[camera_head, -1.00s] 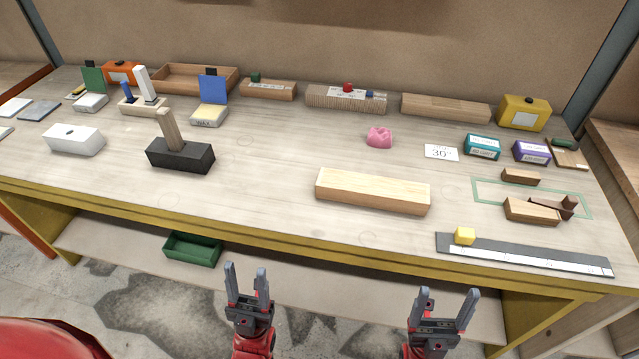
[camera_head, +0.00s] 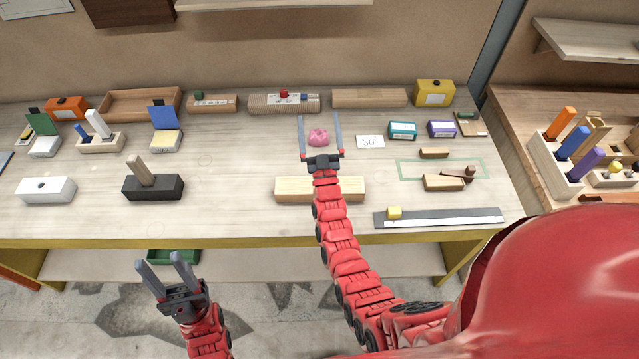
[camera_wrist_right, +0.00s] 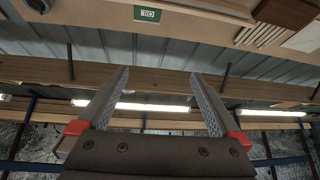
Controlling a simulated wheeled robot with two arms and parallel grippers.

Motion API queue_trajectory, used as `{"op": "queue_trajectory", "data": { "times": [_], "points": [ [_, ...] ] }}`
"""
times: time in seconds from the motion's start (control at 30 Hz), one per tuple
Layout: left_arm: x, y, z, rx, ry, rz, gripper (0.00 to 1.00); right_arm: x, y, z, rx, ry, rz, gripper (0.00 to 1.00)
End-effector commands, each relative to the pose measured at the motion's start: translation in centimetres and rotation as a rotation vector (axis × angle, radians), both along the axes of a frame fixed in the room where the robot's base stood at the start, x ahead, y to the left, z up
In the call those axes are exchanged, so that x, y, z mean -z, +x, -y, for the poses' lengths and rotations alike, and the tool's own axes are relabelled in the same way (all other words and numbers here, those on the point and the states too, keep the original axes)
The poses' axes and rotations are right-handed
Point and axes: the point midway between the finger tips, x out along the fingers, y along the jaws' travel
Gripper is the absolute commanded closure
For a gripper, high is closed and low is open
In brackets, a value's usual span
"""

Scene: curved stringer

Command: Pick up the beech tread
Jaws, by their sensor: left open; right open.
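No label names the beech tread. A long pale wooden block (camera_head: 292,190) on the front middle of the bench could be it, but I cannot tell for sure. My right arm crosses in front of the block and hides its middle. My right gripper (camera_head: 321,118) is open and empty, past the block in the head view, its fingers framing a pink lump (camera_head: 318,138). In the right wrist view the open fingers (camera_wrist_right: 168,80) point towards ceiling beams and lights; no block shows there. My left gripper (camera_head: 160,258) is open and empty, in front of the bench edge.
Around the block are a black holder (camera_head: 153,188) with a wooden piece, a white box (camera_head: 46,190), a grey strip with a yellow cube (camera_head: 394,213), and small wooden pieces (camera_head: 443,183) by a green outline. Boxes and planks line the back. A side shelf (camera_head: 500,125) stands right.

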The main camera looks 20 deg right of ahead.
Motion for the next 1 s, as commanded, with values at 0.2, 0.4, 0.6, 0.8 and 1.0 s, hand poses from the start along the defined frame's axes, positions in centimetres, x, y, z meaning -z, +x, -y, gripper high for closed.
{"op": "queue_trajectory", "data": {
  "times": [0.2,0.4,0.6,0.8,1.0],
  "points": [
    [0.1,0.0,0.0,0.000,0.000,0.000,0.50,5.7,13.5,-2.6,-0.043,-0.100,-0.462,0.00],
    [0.1,0.0,0.0,0.000,0.000,0.000,0.50,9.8,18.7,-6.9,-0.201,-0.317,-0.899,0.00],
    [0.1,0.0,0.0,0.000,0.000,0.000,0.50,11.4,15.8,-8.5,-0.406,-0.625,-1.308,0.00],
    [0.1,0.0,0.0,0.000,0.000,0.000,0.50,10.1,7.2,-5.1,-0.596,-0.904,-1.677,0.00],
    [0.1,0.0,0.0,0.000,0.000,0.000,0.50,7.7,0.0,-1.5,-0.722,-1.029,-1.909,0.00]
  ]
}}
